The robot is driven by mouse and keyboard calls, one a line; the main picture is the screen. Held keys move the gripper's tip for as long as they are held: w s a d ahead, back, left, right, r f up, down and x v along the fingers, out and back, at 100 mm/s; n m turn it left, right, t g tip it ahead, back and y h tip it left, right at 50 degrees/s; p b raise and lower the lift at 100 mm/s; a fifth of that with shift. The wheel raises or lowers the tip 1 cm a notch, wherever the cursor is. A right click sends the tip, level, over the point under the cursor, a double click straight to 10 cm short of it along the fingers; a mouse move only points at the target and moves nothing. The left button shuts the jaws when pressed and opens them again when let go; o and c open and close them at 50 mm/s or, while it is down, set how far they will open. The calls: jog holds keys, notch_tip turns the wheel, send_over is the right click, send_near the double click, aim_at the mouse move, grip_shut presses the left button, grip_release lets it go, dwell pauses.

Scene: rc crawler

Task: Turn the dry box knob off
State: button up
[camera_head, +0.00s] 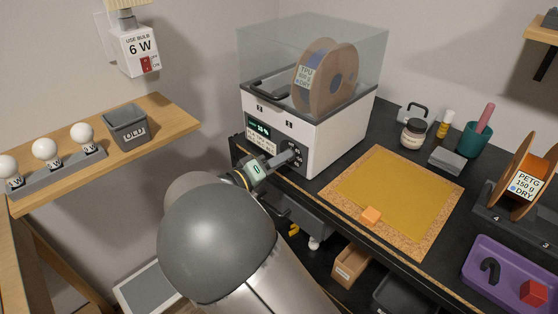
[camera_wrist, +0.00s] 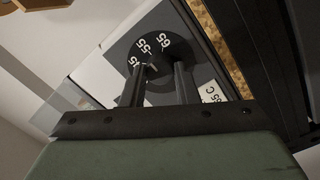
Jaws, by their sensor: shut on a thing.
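The dry box (camera_head: 338,138) is a white case with a clear lid, standing on the black bench. A spool marked TPU (camera_head: 325,76) sits inside it. Its front has a green-lit display (camera_head: 260,129) and a dark dial. In the wrist view the dial (camera_wrist: 148,47) shows white numbers, including 55 and 65. My gripper (camera_head: 285,157) reaches the front panel at the dial. In the wrist view my gripper (camera_wrist: 161,68) has its two fingers closed on the dark knob (camera_wrist: 153,70) at the dial's centre. The fingers partly hide the knob, and its exact pointing is hard to read.
A jar (camera_head: 413,134), a teal cup (camera_head: 473,138) and a PETG spool (camera_head: 527,178) stand farther right. A wooden shelf (camera_head: 165,118) with bulbs is at left.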

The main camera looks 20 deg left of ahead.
jog(key=shift+n, duration=0.3)
jog(key=shift+f+n+t+y+p, duration=0.3)
jog(key=shift+n+p, duration=1.05)
jog(key=shift+n, duration=3.2)
jog(key=shift+r+n+t+y+p, duration=0.15)
jog(key=shift+n+t+p, duration=0.75)
jog(key=shift+n, duration=3.65)
jog(key=shift+g+p, duration=0.4)
jog(key=shift+p, duration=0.05)
jog(key=o, duration=1)
jog(key=shift+d, duration=0.1)
jog(key=shift+c, duration=0.2)
jog(key=shift+s, duration=0.1)
jog(key=b+v, duration=0.3)
jog(key=v, duration=1.4)
jog(key=shift+s, duration=0.15)
